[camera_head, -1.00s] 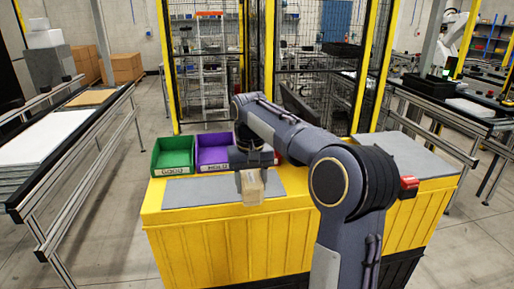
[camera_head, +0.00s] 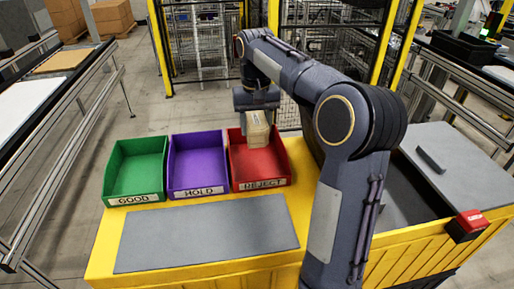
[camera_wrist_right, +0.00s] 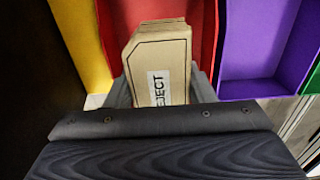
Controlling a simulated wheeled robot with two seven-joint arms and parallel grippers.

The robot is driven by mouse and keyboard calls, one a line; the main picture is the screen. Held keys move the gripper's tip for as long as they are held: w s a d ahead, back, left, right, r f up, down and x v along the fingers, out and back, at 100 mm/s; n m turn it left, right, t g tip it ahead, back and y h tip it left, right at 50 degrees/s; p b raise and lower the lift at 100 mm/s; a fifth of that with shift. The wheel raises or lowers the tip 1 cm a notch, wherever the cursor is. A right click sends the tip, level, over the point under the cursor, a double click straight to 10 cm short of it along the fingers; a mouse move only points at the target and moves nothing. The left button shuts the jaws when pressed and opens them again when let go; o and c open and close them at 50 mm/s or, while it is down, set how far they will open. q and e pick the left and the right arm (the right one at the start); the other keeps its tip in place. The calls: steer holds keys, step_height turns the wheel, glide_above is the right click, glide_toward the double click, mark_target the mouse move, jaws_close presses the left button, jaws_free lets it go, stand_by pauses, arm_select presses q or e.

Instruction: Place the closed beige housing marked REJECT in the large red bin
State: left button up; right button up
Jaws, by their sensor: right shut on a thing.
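The closed beige housing (camera_head: 257,131) is held by my right gripper (camera_head: 257,108), which is shut on it. In the right wrist view the housing (camera_wrist_right: 160,62) shows a white label reading REJECT, between the fingers. The red bin (camera_head: 262,183) has REJECT on its front label and stands at the right of the bin row. The housing hangs over the red bin's opening, toward its back; how far it reaches below the rim I cannot tell. The red bin also shows behind the housing in the wrist view (camera_wrist_right: 203,40). My left gripper is out of view.
A purple HOLD bin (camera_head: 198,168) and a green GOOD bin (camera_head: 135,172) stand left of the red bin. A grey mat (camera_head: 207,232) lies bare on the yellow table (camera_head: 105,250) in front. A red-topped box (camera_head: 468,223) sits at the right edge.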

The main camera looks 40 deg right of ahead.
glide_above(256, 163)
step_height(256, 163, down, 5)
steer(key=shift+s+f+p, duration=0.1)
steer(key=shift+s+p, duration=0.05)
steer(key=shift+p, duration=0.15)
steer(key=shift+f, duration=0.35)
step_height(256, 163, down, 3)
steer(key=shift+f+p, duration=0.1)
steer(key=shift+p, duration=0.2)
steer(key=shift+f, duration=0.3)
steer(key=shift+f, duration=0.15)
steer(key=o, duration=1.1)
